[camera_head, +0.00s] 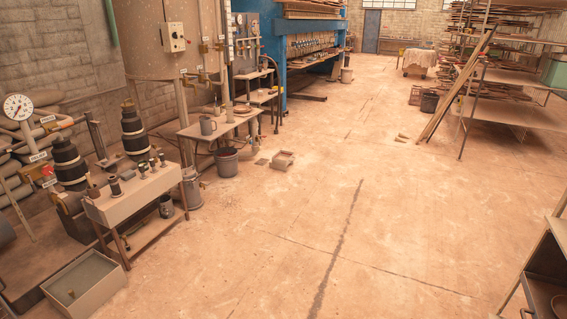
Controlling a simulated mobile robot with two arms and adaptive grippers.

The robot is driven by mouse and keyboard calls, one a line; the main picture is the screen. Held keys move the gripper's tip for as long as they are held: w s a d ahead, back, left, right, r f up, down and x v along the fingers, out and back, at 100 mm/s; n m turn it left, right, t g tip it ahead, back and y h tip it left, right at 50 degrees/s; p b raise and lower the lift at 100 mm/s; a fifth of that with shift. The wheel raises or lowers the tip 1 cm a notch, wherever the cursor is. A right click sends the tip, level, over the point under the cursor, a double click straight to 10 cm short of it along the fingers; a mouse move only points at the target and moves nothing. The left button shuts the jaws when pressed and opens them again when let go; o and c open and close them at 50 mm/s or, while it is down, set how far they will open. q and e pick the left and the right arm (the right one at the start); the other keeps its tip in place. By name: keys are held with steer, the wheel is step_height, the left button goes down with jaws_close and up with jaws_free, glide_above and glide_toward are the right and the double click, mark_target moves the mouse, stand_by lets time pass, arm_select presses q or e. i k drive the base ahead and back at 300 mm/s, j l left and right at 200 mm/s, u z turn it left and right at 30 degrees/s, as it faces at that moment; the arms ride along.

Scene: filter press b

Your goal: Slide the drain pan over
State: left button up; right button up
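A large rectangular grey pan (106,290) sits on the floor at the lower left, with a dull green inside and a small brass-coloured piece in it. It stands beside the front end of a low bench. A smaller pale open tray (283,155) lies on the floor near the middle left, apart from the work table. Neither is labelled, so I cannot tell for certain which is the drain pan. Neither of my grippers shows in this view.
The low bench (137,204) with knobs and the work table (222,127) line the left side, with a dark bucket (227,162) nearby. A blue press frame (271,50) stands behind. Shelving racks (512,77) and leaning boards (456,88) are right. The central floor is clear.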

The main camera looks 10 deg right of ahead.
mark_target(281, 161)
steer(key=i+l+z, duration=0.1)
steer(key=i+z, duration=0.4)
steer(key=i, duration=4.85)
